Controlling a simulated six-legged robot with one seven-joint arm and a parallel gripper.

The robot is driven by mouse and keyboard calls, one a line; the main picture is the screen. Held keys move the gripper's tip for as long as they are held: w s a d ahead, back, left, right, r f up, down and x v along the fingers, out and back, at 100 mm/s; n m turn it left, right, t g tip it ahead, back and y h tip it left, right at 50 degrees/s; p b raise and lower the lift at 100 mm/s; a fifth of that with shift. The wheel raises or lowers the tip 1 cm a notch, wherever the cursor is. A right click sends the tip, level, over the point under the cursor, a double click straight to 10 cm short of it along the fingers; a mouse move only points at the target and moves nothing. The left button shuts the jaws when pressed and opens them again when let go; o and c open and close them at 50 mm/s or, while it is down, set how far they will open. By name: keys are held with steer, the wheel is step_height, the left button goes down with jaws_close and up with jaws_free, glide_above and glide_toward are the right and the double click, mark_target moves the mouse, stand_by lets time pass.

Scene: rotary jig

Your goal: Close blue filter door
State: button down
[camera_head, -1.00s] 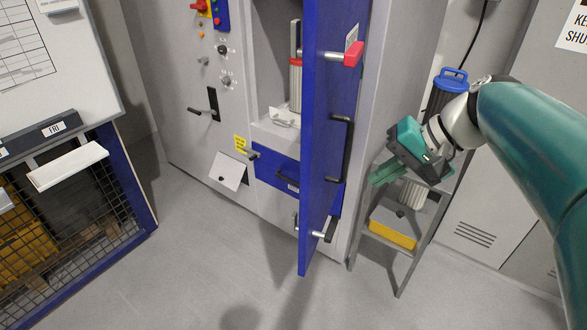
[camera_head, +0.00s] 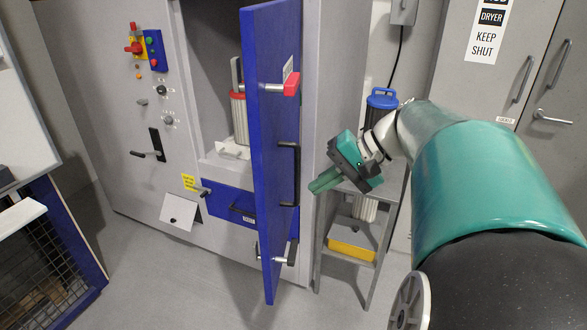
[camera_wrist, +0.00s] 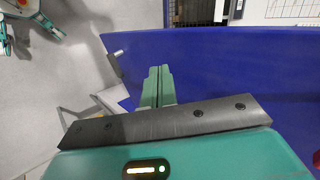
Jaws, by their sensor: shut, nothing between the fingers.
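The blue filter door (camera_head: 268,190) stands wide open, swung out from the grey cabinet, seen nearly edge-on in the head view. It has a black handle (camera_head: 288,172), a red-tipped latch (camera_head: 291,85) at the top and a black-tipped latch (camera_head: 291,252) at the bottom. My gripper (camera_head: 316,184) is shut and empty, just right of the door near the handle's height. In the wrist view the shut green fingers (camera_wrist: 158,86) point at the blue door face (camera_wrist: 220,65). I cannot tell whether they touch it.
A grey shelf stand (camera_head: 345,235) with a yellow box (camera_head: 352,248) stands beneath my gripper. A blue-topped filter canister (camera_head: 382,98) stands behind my wrist. Inside the cabinet is a filter with a red band (camera_head: 238,120). The floor (camera_head: 190,290) left of the door is clear.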

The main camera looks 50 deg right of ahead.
mark_target(268, 203)
steer(key=shift+w+a+f, duration=0.6)
steer(key=shift+w+a, duration=0.2)
steer(key=shift+w, duration=0.3)
steer(key=shift+w+a+f, duration=0.55)
steer(key=shift+w+a, duration=0.2)
steer(key=shift+w, duration=0.3)
steer(key=shift+w+a+f, duration=0.6)
steer(key=shift+w+a, duration=0.2)
steer(key=shift+w, duration=0.3)
